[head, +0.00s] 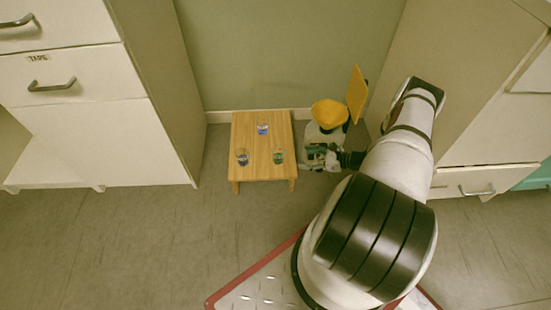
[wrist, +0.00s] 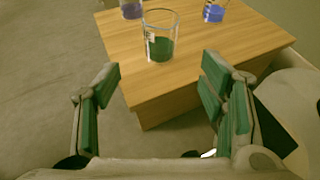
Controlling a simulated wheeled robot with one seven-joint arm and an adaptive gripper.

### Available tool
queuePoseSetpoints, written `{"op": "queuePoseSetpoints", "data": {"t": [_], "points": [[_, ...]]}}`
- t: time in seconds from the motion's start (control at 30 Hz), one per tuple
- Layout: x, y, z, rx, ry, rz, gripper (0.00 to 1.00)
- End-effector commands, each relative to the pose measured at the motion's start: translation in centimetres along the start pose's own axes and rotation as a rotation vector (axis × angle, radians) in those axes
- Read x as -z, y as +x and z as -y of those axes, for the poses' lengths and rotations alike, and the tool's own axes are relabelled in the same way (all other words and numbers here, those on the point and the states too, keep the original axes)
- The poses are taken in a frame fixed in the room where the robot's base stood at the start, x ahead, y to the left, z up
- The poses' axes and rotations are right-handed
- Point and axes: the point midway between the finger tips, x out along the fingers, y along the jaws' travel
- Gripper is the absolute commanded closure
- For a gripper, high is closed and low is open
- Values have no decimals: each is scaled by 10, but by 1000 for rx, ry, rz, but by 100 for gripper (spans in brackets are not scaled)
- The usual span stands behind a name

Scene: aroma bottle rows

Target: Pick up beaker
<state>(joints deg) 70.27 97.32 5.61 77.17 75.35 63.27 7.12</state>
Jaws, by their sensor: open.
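A glass beaker with green liquid (head: 278,156) stands upright at the right side of a small wooden table (head: 262,172). In the wrist view the green beaker (wrist: 160,40) stands near the table's edge, beyond and between my fingers. Two more containers share the table: one with blue liquid (head: 263,128) at the back and one with dark purple-blue liquid (head: 242,157) at the front left. My gripper (head: 318,155) is just right of the table, apart from the green beaker. In the wrist view my gripper (wrist: 160,98) has its green-padded fingers wide apart with nothing between them.
A white and yellow object (head: 328,115) stands right of the table, behind my gripper. White drawer cabinets stand at the left (head: 85,125) and right (head: 490,110). The wall is close behind the table. The floor left and in front of the table is clear.

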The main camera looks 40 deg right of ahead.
Motion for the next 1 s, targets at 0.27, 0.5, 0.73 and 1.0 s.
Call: {"op": "queuePoseSetpoints", "data": {"t": [0.27, 0.5, 0.73, 1.0], "points": [[3, 44, -1, 0, 3, 2, 36], [3, 79, -1, 1, 2, 1, 36], [2, 90, 0, 2, 3, 0, 36], [4, 122, 0, -1, 1, 2, 36]]}}
